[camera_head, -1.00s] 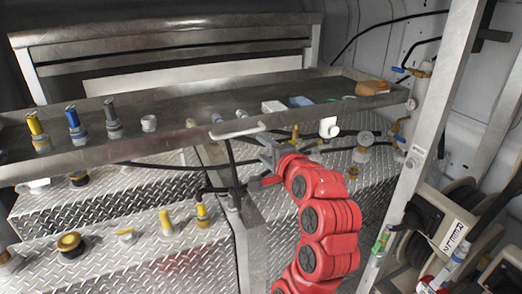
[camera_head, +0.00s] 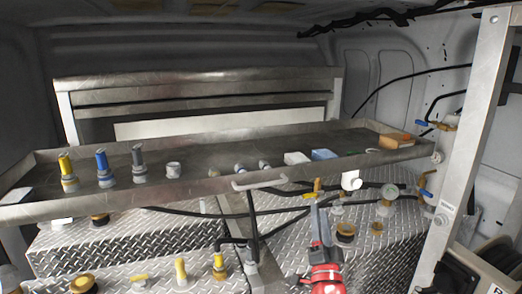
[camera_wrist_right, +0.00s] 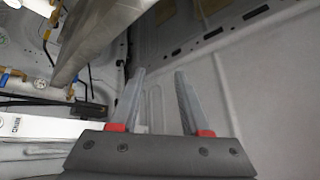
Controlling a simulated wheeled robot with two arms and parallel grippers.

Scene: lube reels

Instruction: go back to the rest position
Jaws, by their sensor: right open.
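My right gripper (camera_head: 319,212) shows at the bottom of the head view, in front of the metal tray shelf (camera_head: 300,175), with a short piece of my red arm below it. In the right wrist view its two grey fingers (camera_wrist_right: 160,78) stand apart with nothing between them, so it is open and empty. The fingers point up toward a grey wall panel. My left gripper is not in either view.
The shelf holds yellow (camera_head: 67,172), blue (camera_head: 103,168) and grey (camera_head: 138,164) capped fittings and small boxes. Diamond-plate tanks (camera_head: 130,245) with caps lie below. An upright metal post (camera_head: 468,150) stands at the right. Black hoses (camera_head: 190,213) run under the shelf.

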